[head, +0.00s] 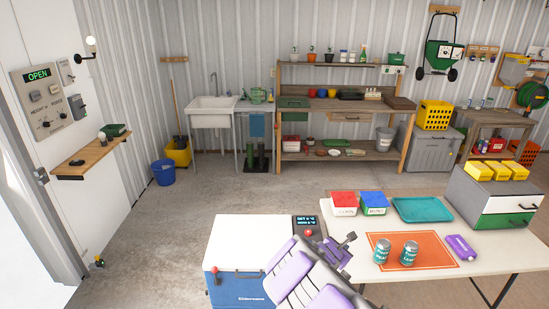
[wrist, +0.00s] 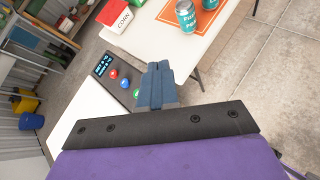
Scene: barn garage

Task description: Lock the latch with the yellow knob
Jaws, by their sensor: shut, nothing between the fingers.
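A small yellow knob (head: 99,262) shows low on the left in the head view, near the floor at the bottom of the white wall panel beside the door frame. The latch it belongs to is too small to make out in detail, and I cannot tell its position. My gripper (head: 346,240) is far to the right of it, above the front left of the white table. In the wrist view, my gripper (wrist: 155,72) has its fingers together and empty. The yellow knob does not show clearly there.
A blue and white cooler (head: 240,285) with a control box (head: 308,227) stands beside my arm. The white table (head: 345,215) holds cans (head: 382,251), boxes and a teal tray (head: 422,209). A wooden shelf (head: 90,158) juts from the left wall. The concrete floor (head: 150,235) between is clear.

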